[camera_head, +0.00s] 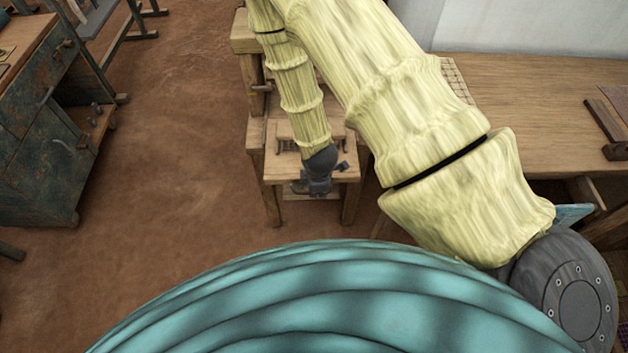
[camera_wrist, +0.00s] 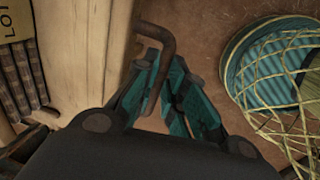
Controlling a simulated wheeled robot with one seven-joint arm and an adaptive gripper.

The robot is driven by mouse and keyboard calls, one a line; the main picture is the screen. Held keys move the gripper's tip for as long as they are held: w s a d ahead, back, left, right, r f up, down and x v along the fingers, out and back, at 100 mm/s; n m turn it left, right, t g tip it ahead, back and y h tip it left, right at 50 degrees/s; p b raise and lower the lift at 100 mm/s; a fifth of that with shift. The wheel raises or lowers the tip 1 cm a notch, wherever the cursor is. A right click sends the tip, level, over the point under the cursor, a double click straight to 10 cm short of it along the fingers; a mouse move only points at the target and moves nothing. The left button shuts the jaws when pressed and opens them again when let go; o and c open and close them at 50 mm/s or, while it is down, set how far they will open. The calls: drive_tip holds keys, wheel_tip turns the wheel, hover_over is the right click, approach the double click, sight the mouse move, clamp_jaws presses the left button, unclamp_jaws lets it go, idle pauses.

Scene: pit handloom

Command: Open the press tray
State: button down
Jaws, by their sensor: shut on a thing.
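A small wooden stand (camera_head: 352,200) with a pale wooden top (camera_head: 345,168) is at the centre of the head view. My gripper (camera_head: 318,186) is at its front edge, pointing down. In the wrist view my gripper (camera_wrist: 165,85) has its teal fingers closed around a dark bent metal handle (camera_wrist: 158,38). The handle hooks out from a pale wooden front (camera_wrist: 85,50). My gripper and arm hide part of the stand's top and front, and I cannot tell how far the tray is pulled out.
A long wooden table (camera_head: 540,110) stands to the right of the stand. A worn green-blue cabinet (camera_head: 40,140) is at the far left. Several dark ribbed pieces (camera_wrist: 22,80) lie behind the wooden front. The brown floor (camera_head: 175,160) between cabinet and stand is clear.

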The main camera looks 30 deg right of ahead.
drive_tip(key=shift+s, duration=0.1)
drive_tip(key=c, duration=1.5)
unclamp_jaws()
drive_tip(key=shift+r, duration=0.15)
drive_tip(key=shift+s+a+r, duration=0.15)
drive_tip(key=shift+s+r, duration=0.2)
drive_tip(key=shift+r, duration=1.55)
drive_tip(key=shift+s+a+r, duration=0.2)
drive_tip(key=shift+s+r, duration=0.1)
drive_tip(key=shift+r, duration=1.65)
drive_tip(key=shift+s+a+r, duration=0.15)
drive_tip(key=shift+s+r, duration=0.2)
drive_tip(key=shift+r, duration=1.55)
drive_tip(key=s+f+m+b, duration=0.1)
drive_tip(key=s+f+m, duration=0.3)
drive_tip(key=s+f, duration=0.2)
drive_tip(key=s+a+f+m+g+b, duration=0.1)
drive_tip(key=s+f+m, duration=0.4)
drive_tip(key=s+f, duration=0.2)
drive_tip(key=s+a+f+m+g+y+b, duration=0.1)
drive_tip(key=s+f+m+b, duration=0.1)
drive_tip(key=s+f+m, duration=0.2)
drive_tip(key=shift+s+f, duration=1.3)
